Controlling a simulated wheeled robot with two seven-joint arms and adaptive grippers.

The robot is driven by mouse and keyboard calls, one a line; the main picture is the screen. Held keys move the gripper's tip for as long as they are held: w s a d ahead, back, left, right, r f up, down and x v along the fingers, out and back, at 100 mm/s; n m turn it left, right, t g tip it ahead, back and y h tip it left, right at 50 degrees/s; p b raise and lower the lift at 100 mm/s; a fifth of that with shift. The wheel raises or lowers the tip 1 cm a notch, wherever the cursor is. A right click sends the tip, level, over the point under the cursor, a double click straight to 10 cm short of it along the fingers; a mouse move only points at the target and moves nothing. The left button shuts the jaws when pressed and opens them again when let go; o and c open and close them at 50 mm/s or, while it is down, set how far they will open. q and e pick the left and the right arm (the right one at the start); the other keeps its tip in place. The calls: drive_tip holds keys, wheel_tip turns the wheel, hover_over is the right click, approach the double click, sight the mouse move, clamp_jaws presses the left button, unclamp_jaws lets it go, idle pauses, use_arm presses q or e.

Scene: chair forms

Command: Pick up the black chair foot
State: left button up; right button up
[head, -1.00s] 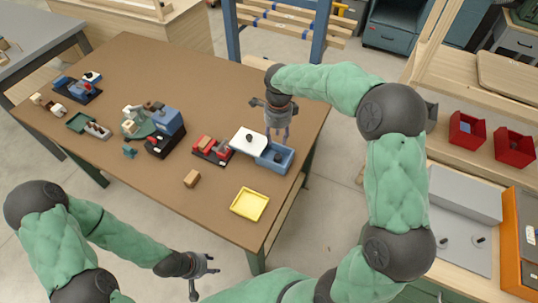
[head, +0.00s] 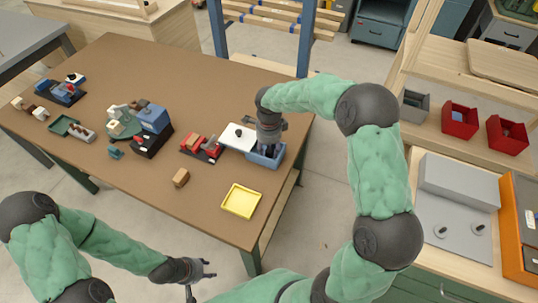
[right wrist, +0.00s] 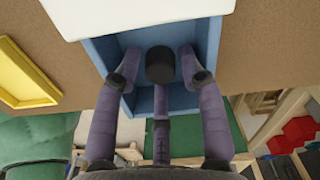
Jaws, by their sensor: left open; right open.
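The black chair foot (right wrist: 160,64) is a short dark cylinder inside the blue bin (right wrist: 97,55) in the right wrist view. The bin also shows in the head view (head: 280,158), at the table's right edge. My right gripper (head: 268,150) points down into the bin, with its purple-grey fingers spread around the foot, open and not closed on it. In the head view the gripper hides the foot. My left gripper (head: 200,275) is open and empty, low in front of the table, far from the bin.
A white board with a black knob (head: 238,133) adjoins the bin's left side. A yellow tray (head: 241,200) lies in front, with a small brown block (head: 181,178) to its left. Several parts and fixtures stand further left on the brown table (head: 150,205). The front of the table is mostly bare.

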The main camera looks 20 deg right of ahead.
drive_tip(key=shift+r, duration=0.1)
drive_tip(key=c, duration=0.6)
